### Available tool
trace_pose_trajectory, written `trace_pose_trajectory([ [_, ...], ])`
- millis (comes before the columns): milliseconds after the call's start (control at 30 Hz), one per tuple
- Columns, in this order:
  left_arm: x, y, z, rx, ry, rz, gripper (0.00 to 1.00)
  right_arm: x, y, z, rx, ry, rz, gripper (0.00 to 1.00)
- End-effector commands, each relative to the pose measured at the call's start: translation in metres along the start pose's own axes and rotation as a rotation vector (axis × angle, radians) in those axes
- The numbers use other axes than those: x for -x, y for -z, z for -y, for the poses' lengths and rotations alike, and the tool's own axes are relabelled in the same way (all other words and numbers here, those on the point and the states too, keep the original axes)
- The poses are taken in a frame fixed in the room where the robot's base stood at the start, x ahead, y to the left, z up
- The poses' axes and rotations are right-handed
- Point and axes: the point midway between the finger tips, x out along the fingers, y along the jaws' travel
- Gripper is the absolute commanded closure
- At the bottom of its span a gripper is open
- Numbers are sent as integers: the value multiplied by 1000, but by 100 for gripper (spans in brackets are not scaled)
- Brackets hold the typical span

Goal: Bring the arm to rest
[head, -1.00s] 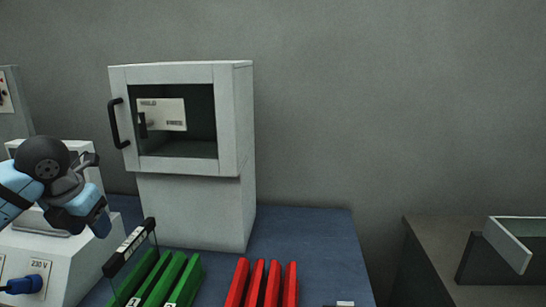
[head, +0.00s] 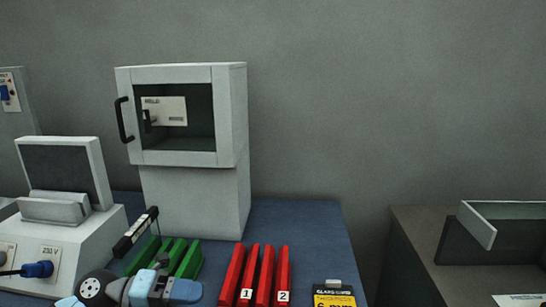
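My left arm (head: 118,290) shows low in the head view, at the bottom edge left of centre. Its gripper end (head: 176,290) lies in front of the green blocks (head: 185,258) and left of the red blocks (head: 250,275). Its fingers are not clear enough to tell open from shut, and I see nothing held in it. My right gripper is out of view.
A white cabinet (head: 190,205) with a glazed door and black handle (head: 121,120) stands on the blue table (head: 310,235). A white device (head: 70,240) with a blue plug (head: 38,269) is at left. A yellow-black pack (head: 334,298) lies at front. A grey box (head: 480,228) is at right.

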Motion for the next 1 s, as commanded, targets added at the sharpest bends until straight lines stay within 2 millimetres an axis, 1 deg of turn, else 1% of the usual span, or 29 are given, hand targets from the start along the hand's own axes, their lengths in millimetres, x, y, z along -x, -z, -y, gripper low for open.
trace_pose_trajectory([
  [33, -9, 6, -3, 93, 145, 67, 47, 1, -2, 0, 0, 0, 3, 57],
  [67, -12, 7, -4, 149, 225, 114, 47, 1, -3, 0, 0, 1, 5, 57],
  [100, -12, 6, -8, 226, 325, 186, 47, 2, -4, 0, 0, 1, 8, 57],
  [167, -10, 5, -18, 355, 456, 303, 47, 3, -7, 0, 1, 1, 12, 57],
  [200, -6, 4, -29, 447, 533, 387, 47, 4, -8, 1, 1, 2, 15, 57],
  [267, 1, 5, -51, 597, 628, 521, 47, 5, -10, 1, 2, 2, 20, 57],
  [367, 14, 16, -104, 873, 735, 758, 47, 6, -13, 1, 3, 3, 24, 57],
  [400, 19, 25, -129, 990, 757, 852, 47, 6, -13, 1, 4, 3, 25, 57],
  [467, 24, 44, -167, 1166, 771, 984, 47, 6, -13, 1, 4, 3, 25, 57],
  [500, 26, 59, -190, 1274, 768, 1059, 47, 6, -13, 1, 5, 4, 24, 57],
  [567, 28, 83, -220, 1420, 753, 1153, 47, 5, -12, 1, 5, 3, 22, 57],
  [600, 27, 99, -236, 1506, 737, 1203, 47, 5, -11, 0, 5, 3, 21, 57],
  [667, 25, 123, -259, 1630, 709, 1269, 47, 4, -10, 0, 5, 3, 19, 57],
  [700, 23, 140, -272, 1706, 688, 1306, 47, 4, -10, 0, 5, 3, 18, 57],
  [767, 20, 165, -288, 1819, 651, 1355, 47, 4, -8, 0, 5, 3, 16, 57],
  [800, 17, 182, -298, 1891, 625, 1382, 47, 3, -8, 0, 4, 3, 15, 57],
  [833, 14, 195, -305, 1945, 605, 1401, 47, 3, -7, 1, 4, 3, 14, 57],
  [867, 13, 205, -306, 1988, 587, 1415, 47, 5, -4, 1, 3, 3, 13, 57],
  [900, 18, 194, -281, 1957, 595, 1406, 47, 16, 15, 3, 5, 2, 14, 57],
  [967, 20, 192, -268, 1944, 593, 1406, 47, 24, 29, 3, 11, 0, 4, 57],
  [1000, 22, 191, -259, 1938, 592, 1406, 47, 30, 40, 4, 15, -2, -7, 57],
])
